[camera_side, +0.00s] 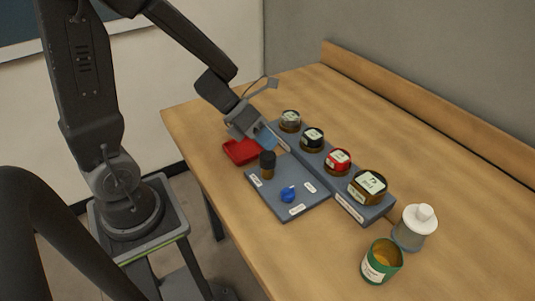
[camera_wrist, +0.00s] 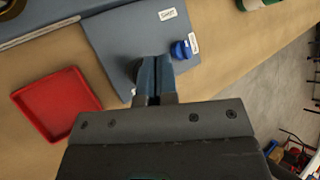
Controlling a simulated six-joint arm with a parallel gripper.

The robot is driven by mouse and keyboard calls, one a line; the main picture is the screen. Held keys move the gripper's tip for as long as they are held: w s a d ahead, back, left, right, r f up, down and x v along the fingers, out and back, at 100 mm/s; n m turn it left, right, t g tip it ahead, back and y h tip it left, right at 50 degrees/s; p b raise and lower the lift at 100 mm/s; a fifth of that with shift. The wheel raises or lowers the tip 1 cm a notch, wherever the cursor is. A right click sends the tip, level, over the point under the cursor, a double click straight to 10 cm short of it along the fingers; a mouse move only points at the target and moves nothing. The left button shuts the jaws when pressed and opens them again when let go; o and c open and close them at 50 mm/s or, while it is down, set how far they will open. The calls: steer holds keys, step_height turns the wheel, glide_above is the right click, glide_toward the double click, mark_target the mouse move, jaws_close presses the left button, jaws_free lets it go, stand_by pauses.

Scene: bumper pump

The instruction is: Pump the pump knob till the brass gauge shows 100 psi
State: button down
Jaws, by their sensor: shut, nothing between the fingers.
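The black-topped knob (camera_side: 268,158) stands upright on a brown stem on the grey-blue panel (camera_side: 308,200); I take it as the pump knob. In the wrist view a dark round top (camera_wrist: 134,69) shows partly hidden just left of my fingers. My gripper (camera_side: 267,137) is shut and empty, its blue fingers (camera_wrist: 155,80) together, just above and behind the knob in the side view. I cannot tell if they touch. Several round gauges sit on the rail; the largest, brownish one (camera_side: 368,185) may be the brass gauge. Its reading is too small to make out.
A blue knob (camera_side: 288,195) sits on the panel among white labels; it also shows in the wrist view (camera_wrist: 181,50). A red tray (camera_side: 240,151) lies left of the panel. A green can (camera_side: 381,261) and white-topped bottle (camera_side: 413,228) stand at the front right.

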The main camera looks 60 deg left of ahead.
mark_target(267, 153)
steer(key=shift+r, duration=2.55)
steer(key=shift+w+r+n+t, duration=0.25)
steer(key=shift+n+t, duration=0.05)
steer(key=a+r+n+t+y, duration=0.25)
steer(key=r+n+y, duration=0.25)
steer(key=n, duration=0.5)
steer(key=a+r+n+t+y, duration=0.2)
steer(key=r+n+t+y, duration=0.2)
steer(key=n, duration=0.6)
steer(key=s+d+n+g+h, duration=0.1)
steer(key=s+d+n+g, duration=0.2)
steer(key=s+n, duration=0.3)
steer(key=s+d+f+n+g+h, duration=0.1)
steer(key=s+d+n+g, duration=0.3)
steer(key=n, duration=0.6)
steer(key=shift+s+f, duration=0.2)
steer(key=shift+s, duration=1)
